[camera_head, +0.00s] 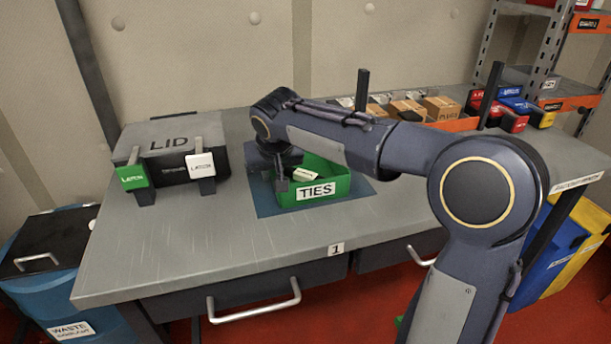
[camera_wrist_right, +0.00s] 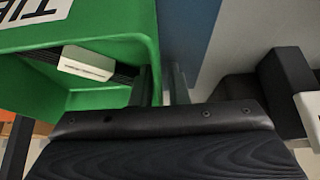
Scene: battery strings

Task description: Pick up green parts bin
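The green parts bin (camera_head: 328,184), with a white TIES label, sits on a blue mat on the workbench. My right gripper (camera_head: 281,178) is at the bin's left side in the head view, low over it. In the right wrist view, the bin (camera_wrist_right: 110,18) fills the upper left. There the right gripper's fingers (camera_wrist_right: 164,86) straddle the bin's side wall, one inside and one outside. A narrow gap shows between the wall and the outer finger, so the gripper looks open. A small white item (camera_wrist_right: 87,63) lies inside the bin. My left gripper is not in view.
A dark case marked LID (camera_head: 172,142), with green and white tags, stands left of the bin. Several boxes lie in an orange tray (camera_head: 455,125) at the back right. The grey bench top (camera_head: 150,245) is clear at the front left.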

